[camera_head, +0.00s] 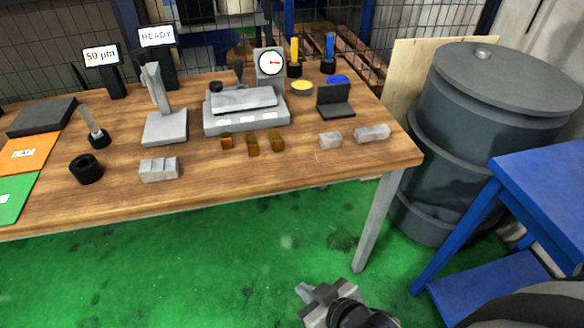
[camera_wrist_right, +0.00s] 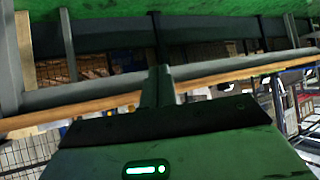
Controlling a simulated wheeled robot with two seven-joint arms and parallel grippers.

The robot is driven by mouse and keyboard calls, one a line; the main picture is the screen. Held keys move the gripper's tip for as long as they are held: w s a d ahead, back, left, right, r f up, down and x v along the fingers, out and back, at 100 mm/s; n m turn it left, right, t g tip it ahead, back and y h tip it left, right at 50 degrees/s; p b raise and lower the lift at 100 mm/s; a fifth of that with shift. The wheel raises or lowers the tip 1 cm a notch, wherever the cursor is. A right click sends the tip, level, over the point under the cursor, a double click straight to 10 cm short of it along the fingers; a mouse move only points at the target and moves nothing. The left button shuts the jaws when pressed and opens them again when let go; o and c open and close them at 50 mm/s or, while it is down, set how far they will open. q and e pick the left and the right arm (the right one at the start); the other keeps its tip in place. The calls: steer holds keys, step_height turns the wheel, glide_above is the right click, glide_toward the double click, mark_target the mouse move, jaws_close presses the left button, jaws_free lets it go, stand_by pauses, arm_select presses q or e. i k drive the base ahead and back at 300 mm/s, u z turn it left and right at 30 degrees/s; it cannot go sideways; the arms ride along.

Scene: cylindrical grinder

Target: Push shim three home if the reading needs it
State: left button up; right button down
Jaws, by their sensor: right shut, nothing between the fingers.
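Three small amber-brown blocks, perhaps the shims, stand at the front of a grey fixture (camera_head: 246,116) with white labels: a left one (camera_head: 227,141), a middle one (camera_head: 252,146) and a right one (camera_head: 277,142). I cannot tell which is shim three or how far any is pushed in. A round dial gauge (camera_head: 271,63) with a red needle stands behind the fixture; its value is too small to read. One display reads "50 µm" (camera_head: 101,56), another "READY" (camera_head: 157,37). My right gripper (camera_head: 304,291) is shut and empty, over the green floor in front of the table. My left gripper is out of view.
The wooden table (camera_head: 205,185) also holds a grey stand (camera_head: 165,127), a black ring (camera_head: 86,169), grey blocks (camera_head: 159,170) and a dark angled block (camera_head: 335,102). A grey drum (camera_head: 470,130) and a blue bench (camera_head: 545,180) stand at right.

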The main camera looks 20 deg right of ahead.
mark_target(277, 142)
steer(key=k, duration=1)
steer(key=u, duration=0.75)
steer(key=i, duration=1.6)
steer(key=z, duration=0.95)
steer(key=i, duration=0.4)
steer(key=z, duration=0.3)
